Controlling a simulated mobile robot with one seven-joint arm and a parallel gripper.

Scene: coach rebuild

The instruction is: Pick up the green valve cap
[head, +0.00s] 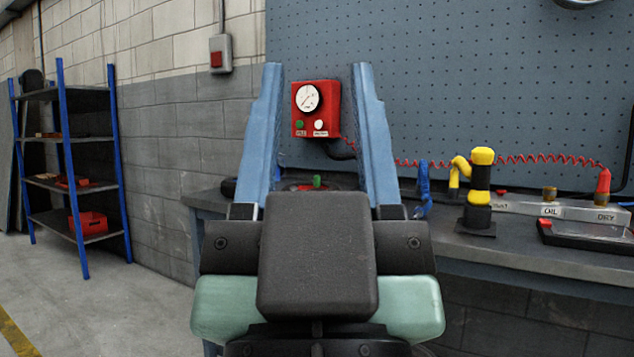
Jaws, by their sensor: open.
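A small green piece (317,181), which looks like the green valve cap, shows low between the fingers of my gripper (317,68). It sits over a dark and red round thing (292,186) on the workbench (500,245); most of that thing is hidden behind my gripper. My gripper is open, with its two blue fingers standing apart on either side of the cap in the picture. Nothing is held between them. I cannot tell how far the fingertips are from the cap.
A red gauge box (327,95) with a coiled red hose (500,160) hangs behind, on the blue pegboard (450,80). A yellow and black tool (480,190) and a grey labelled rack (560,209) stand on the bench at right. Blue shelving (70,150) is at left.

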